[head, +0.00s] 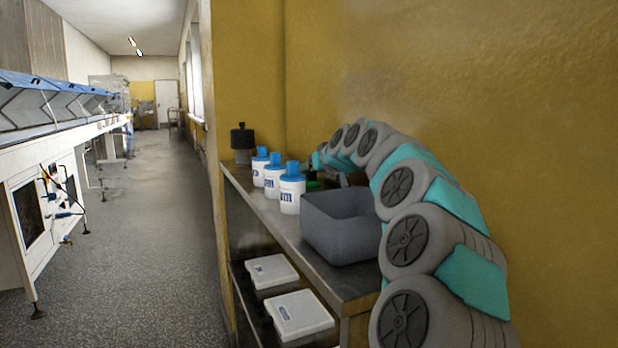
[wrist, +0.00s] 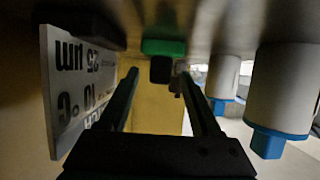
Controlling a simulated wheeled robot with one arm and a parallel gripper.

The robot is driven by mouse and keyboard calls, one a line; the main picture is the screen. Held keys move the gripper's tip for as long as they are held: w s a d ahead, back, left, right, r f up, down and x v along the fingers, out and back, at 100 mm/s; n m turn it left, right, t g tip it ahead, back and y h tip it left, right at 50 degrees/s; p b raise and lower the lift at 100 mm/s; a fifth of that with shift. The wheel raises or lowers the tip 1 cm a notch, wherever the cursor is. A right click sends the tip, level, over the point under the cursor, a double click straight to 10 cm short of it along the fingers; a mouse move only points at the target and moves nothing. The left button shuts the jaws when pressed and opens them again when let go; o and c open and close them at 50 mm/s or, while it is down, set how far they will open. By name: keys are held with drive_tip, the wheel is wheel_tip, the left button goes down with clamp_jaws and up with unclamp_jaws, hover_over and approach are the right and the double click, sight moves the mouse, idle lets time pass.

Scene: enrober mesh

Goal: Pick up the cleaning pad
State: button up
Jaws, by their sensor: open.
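The cleaning pad appears to be the green block (wrist: 163,47) with a black part against it, straight ahead of my gripper in the wrist view, which looks upside down. A bit of green (head: 313,185) also shows behind the bottles on the shelf in the head view, partly hidden. My gripper (wrist: 158,78) is open, its two dark fingers spread on either side of the line to the green block. Nothing is seen held between them. I cannot tell how far the fingertips are from the block. In the head view my arm hides most of the gripper.
Several white bottles with blue caps (head: 291,190) stand along the shelf's (head: 250,199) aisle side. A grey bin (head: 340,225) stands nearer, and a dark object (head: 242,140) at the far end. A lettered white panel (wrist: 75,85) is left in the wrist view. The aisle is clear.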

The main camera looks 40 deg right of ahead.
clamp_jaws()
idle(0.5)
